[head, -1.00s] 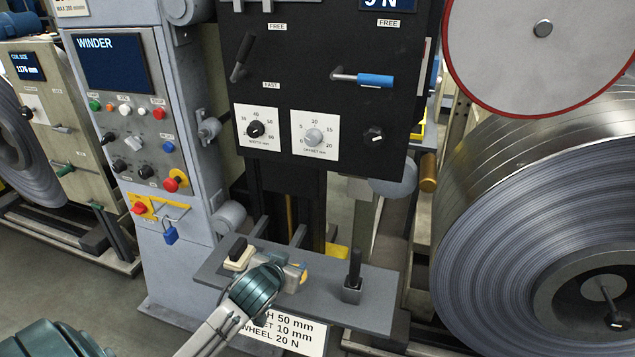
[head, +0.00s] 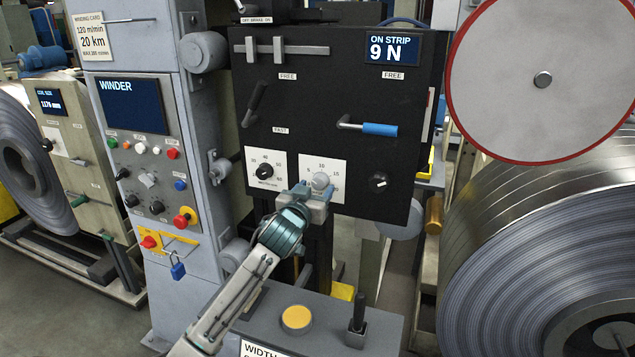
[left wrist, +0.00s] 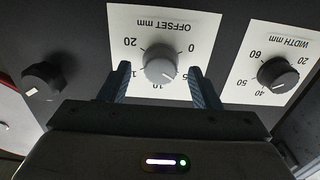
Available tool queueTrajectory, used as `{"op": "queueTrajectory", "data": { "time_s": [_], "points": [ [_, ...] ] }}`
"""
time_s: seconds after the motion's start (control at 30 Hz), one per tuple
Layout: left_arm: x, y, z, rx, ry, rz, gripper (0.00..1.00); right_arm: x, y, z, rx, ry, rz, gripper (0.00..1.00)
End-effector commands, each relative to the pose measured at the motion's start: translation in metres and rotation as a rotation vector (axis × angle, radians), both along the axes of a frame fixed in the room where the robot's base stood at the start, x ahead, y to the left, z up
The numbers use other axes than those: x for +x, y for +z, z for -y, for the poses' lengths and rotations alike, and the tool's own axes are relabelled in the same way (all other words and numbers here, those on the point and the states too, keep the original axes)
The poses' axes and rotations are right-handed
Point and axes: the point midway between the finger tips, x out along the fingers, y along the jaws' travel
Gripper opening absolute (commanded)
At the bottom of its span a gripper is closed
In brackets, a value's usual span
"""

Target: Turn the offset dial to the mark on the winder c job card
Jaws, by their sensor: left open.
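The offset dial (head: 321,181) is a light grey knob on a white plate on the black panel. In the left wrist view the offset dial (left wrist: 160,68) appears upside down, with OFFSET mm and numbers around it; its pointer is hard to read. My left gripper (head: 308,190) is at the plate's lower edge. In the left wrist view its open fingers (left wrist: 159,74) stand on either side of the knob, with visible gaps. A card (head: 262,350) at the bottom edge shows only its top, reading WIDTH. My right gripper is not in view.
The black width dial (head: 265,171) is left of the offset dial, and another black knob (head: 379,182) is to the right. A blue-handled lever (head: 378,129) sticks out above. Below, a grey shelf (head: 330,315) carries a yellow-topped disc (head: 296,318) and a black post (head: 358,310).

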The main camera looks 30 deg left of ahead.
Motion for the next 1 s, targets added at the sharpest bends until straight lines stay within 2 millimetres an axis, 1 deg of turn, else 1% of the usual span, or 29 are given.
{"op": "queueTrajectory", "data": {
  "time_s": [0.03, 0.1, 0.2, 0.5, 0.57, 0.6, 0.73, 0.77, 1.0],
  "points": [
    [0.007, 0.002, -0.002, -0.002, 0.001, 0.0, 0.57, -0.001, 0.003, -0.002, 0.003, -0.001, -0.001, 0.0],
    [0.013, 0.001, -0.004, -0.001, 0.001, -0.001, 0.57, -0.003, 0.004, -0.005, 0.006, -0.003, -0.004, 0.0],
    [0.019, 0.0, -0.005, 0.0, 0.0, 0.0, 0.57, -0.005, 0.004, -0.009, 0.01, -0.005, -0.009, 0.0],
    [0.022, 0.0, -0.005, 0.001, -0.001, 0.0, 0.57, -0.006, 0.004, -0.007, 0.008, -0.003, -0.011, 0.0],
    [0.021, 0.0, -0.005, 0.001, -0.001, 0.0, 0.47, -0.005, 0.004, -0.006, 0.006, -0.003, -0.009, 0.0],
    [0.021, -0.001, -0.005, 0.001, -0.001, 0.0, 0.4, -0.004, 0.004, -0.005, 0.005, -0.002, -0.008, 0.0],
    [0.021, -0.001, -0.005, 0.001, 0.0, 0.0, 0.14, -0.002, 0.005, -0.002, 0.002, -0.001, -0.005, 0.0],
    [0.021, -0.001, -0.005, 0.001, 0.0, 0.0, 0.13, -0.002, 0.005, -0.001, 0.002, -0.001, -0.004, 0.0],
    [0.021, 0.0, -0.005, 0.019, 0.0, -0.006, 0.13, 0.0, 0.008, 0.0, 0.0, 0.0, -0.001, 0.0]
  ]
}}
